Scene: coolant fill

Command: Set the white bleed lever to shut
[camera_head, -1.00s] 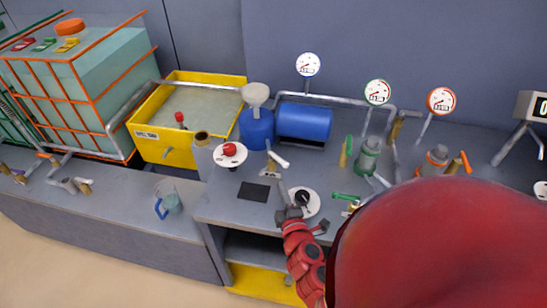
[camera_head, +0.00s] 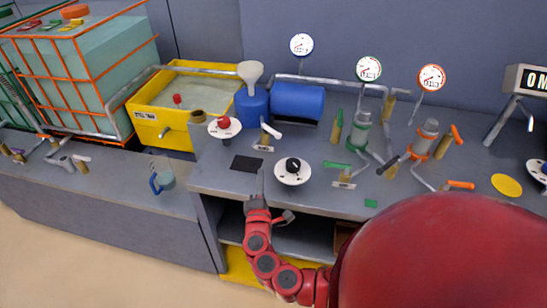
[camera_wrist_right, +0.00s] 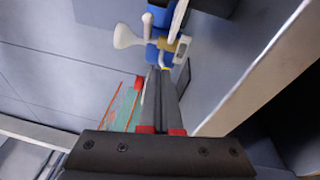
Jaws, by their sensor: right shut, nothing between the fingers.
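The white bleed lever (camera_head: 271,131) sits on a small tan valve (camera_head: 264,142) on the bench, in front of the blue tanks. Its white handle slants up to the left from its lower right end. A small label plate is at the valve's foot. The lever also shows near the top of the right wrist view (camera_wrist_right: 179,17), beyond the fingertips. My right gripper (camera_head: 260,174) is shut and empty. It is in front of the lever and apart from it, near the bench's front edge, by the black pad. My left gripper is not in view.
A black knob on a white dial (camera_head: 292,171) is right of my right gripper. A red knob on a white dial (camera_head: 224,127) and a black pad (camera_head: 247,163) are to the left.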

